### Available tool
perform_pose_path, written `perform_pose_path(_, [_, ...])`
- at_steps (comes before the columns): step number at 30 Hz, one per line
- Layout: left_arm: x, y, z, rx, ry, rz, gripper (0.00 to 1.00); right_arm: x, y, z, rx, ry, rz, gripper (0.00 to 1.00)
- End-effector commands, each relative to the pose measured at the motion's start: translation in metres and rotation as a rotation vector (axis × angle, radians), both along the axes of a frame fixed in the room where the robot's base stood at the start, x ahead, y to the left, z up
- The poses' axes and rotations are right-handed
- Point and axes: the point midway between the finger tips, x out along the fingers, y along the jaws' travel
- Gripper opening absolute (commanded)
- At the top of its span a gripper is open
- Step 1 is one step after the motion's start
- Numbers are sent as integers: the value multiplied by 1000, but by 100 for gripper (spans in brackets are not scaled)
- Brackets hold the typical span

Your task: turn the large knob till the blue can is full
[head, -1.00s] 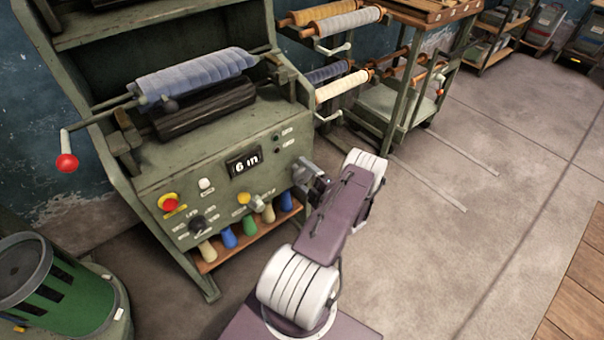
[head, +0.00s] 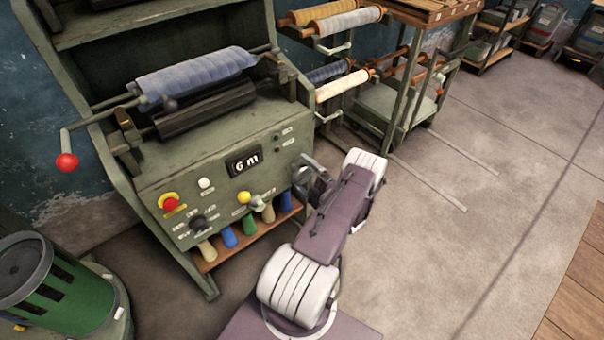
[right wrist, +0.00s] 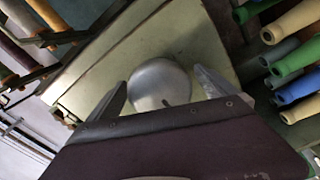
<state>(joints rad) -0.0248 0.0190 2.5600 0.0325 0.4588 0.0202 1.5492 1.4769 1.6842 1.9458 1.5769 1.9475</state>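The large knob (right wrist: 160,85) is a round silver disc on the green panel in the right wrist view. My right gripper (right wrist: 158,76) is open, with one finger on each side of the knob; I cannot tell whether either finger touches it. In the head view my right gripper (head: 312,178) is at the right end of the machine's panel and hides the knob. The panel's display (head: 244,161) reads 6 m. I see no can that is clearly blue. My left gripper is out of view.
A green can (head: 70,300) stands at the lower left. Several coloured cylinders (head: 228,237) sit on a shelf below the panel, close to the gripper. A red-knobbed crank (head: 67,162) sticks out at left. A rack of rolls (head: 343,85) stands behind; the floor at right is clear.

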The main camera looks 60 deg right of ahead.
Motion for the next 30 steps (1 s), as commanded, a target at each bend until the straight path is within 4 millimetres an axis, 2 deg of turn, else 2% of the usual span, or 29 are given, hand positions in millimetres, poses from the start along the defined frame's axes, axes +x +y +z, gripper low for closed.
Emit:
perform_pose_path(4, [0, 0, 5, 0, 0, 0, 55, -14, 4, 2, 0, 0, -5, 96])
perform_pose_path(9, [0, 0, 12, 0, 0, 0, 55, -51, 17, 2, 3, -1, -8, 96])
perform_pose_path(15, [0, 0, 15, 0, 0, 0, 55, -80, 29, 1, 1, 0, -3, 96])
perform_pose_path(30, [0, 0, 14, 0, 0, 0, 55, -85, 32, 0, 0, 0, 0, 96])
